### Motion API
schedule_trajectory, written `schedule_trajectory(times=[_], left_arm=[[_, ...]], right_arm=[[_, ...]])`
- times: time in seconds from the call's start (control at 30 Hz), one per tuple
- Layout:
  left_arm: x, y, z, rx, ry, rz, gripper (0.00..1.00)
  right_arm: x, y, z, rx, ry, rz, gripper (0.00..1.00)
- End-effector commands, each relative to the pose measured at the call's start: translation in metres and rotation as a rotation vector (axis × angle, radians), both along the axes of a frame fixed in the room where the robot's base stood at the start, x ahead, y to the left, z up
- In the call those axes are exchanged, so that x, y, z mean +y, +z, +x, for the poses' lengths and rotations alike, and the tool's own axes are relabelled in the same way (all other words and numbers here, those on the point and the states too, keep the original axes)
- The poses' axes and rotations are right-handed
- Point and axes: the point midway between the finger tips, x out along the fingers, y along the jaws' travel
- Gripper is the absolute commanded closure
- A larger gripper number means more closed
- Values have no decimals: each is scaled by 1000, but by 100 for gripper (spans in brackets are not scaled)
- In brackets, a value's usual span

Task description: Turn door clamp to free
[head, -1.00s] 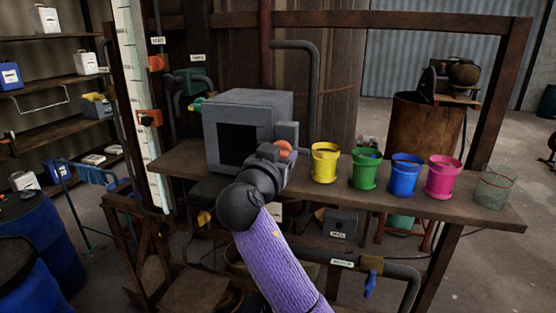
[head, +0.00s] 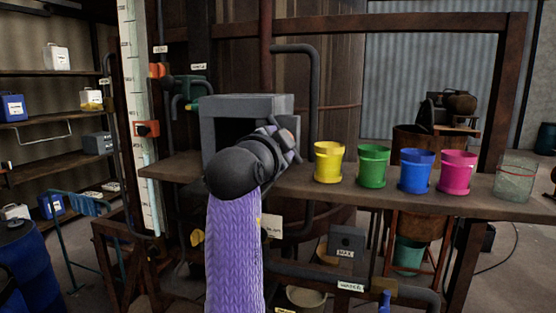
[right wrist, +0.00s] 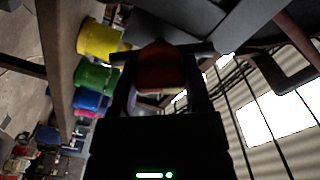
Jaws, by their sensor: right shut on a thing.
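A grey box (head: 220,103) with a dark front opening stands on the shelf in the head view. My right arm covers much of its front. My right gripper (head: 286,143) is at the box's right front side, mostly hidden behind my own wrist. A small bit of red shows there. In the right wrist view my right gripper (right wrist: 160,58) is shut on a dark red-orange knob (right wrist: 158,72), which looks like the door clamp's handle. The clamp's exact angle cannot be told. My left gripper is not in view.
Right of the box, a yellow bucket (head: 328,163), a green bucket (head: 373,167), a blue bucket (head: 416,172), a pink bucket (head: 457,173) and a clear beaker (head: 515,178) stand along the brown shelf (head: 390,197). Pipes and a level gauge (head: 138,120) are at left.

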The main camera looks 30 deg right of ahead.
Motion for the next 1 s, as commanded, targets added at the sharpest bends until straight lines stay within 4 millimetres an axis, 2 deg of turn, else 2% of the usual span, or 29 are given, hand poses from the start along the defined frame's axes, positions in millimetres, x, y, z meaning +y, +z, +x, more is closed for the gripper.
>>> schedule_trajectory(times=[0.1,0.5,1.0], left_arm=[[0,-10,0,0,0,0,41],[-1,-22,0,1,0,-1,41],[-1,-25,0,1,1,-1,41]], right_arm=[[0,-3,0,-83,1,74,97],[0,-1,0,-335,0,290,97],[0,-1,0,-481,-1,415,97]])
